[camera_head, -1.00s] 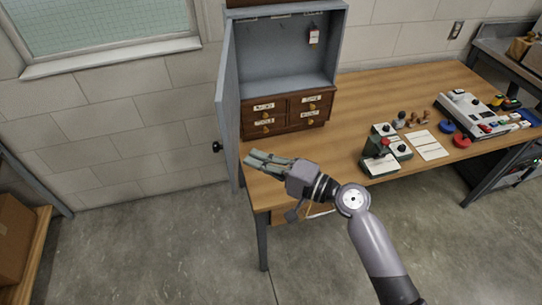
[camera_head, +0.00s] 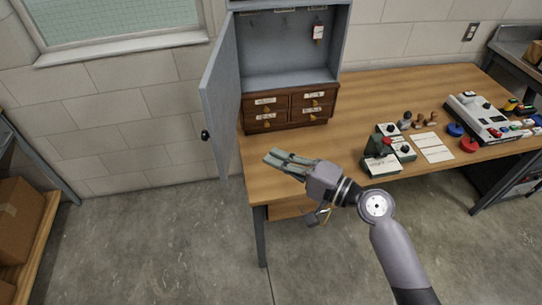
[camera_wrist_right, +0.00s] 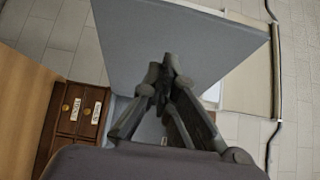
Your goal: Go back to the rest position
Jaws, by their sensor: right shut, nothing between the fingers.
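My right gripper (camera_head: 270,157) is shut and empty. In the head view it hangs over the front left part of the wooden table (camera_head: 365,95), in front of the small drawer unit and apart from it. In the right wrist view the gripper's fingers (camera_wrist_right: 165,75) come together in front of the grey cabinet door (camera_wrist_right: 190,45). My left gripper does not show.
A grey cabinet (camera_head: 290,55) stands on the table with its door (camera_head: 222,95) open to the left. A key tag (camera_head: 318,32) hangs inside, above a brown drawer unit (camera_head: 290,107). Stamps, a card (camera_head: 432,147) and a device (camera_head: 480,118) lie to the right. Boxes stand at far left.

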